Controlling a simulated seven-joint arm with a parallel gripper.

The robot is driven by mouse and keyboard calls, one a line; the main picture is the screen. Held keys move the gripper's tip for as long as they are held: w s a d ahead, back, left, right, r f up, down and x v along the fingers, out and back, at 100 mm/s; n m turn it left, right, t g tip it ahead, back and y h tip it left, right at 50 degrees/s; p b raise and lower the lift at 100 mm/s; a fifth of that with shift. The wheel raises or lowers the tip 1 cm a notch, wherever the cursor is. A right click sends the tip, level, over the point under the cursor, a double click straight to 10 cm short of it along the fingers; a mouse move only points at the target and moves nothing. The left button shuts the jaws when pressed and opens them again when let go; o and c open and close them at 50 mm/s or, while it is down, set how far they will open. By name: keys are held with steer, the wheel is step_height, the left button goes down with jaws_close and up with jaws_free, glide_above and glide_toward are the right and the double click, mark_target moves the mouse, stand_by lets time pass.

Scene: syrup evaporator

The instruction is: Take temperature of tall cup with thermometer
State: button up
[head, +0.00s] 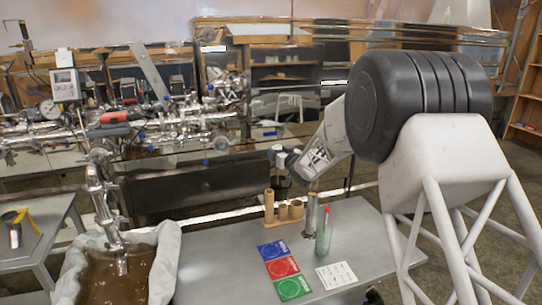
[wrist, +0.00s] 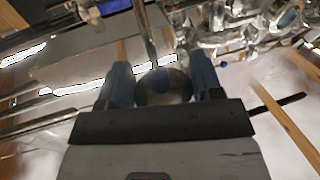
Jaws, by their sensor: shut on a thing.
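My gripper (wrist: 162,82) is shut on a round, dark, shiny head with a thin metal stem, which looks like the thermometer (wrist: 164,87). The stem points away from the blue fingers, toward the top of the wrist view. In the head view, my gripper (head: 283,158) is above and behind the table's far edge, left of my arm. A tall, narrow metal cylinder, likely the tall cup (head: 310,214), stands upright on the table, below and right of my gripper and apart from it.
A greenish clear vessel (head: 323,243) with a red-tipped piece stands close in front of the cup. A wooden holder (head: 283,211) is to its left. A blue, red and green mat (head: 281,267) and a white card (head: 337,275) lie on the grey table (head: 225,270). A liquid-filled basin (head: 165,250) is at left.

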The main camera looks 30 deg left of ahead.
steer(key=d+r+n+g+y, duration=0.1)
steer(key=d+r+n+g, duration=0.1)
steer(key=d, duration=0.5)
steer(key=d+r+n+g+y, duration=0.1)
steer(key=d+r+g, duration=0.1)
steer(key=d, duration=0.6)
steer(key=shift+d+r+n+g, duration=0.15)
steer(key=shift+r+n+g, duration=0.25)
steer(key=shift+g, duration=0.4)
steer(key=shift+f, duration=0.3)
step_height(320, 180, down, 16)
steer(key=shift+r, duration=0.25)
stand_by(1.4)
stand_by(3.1)
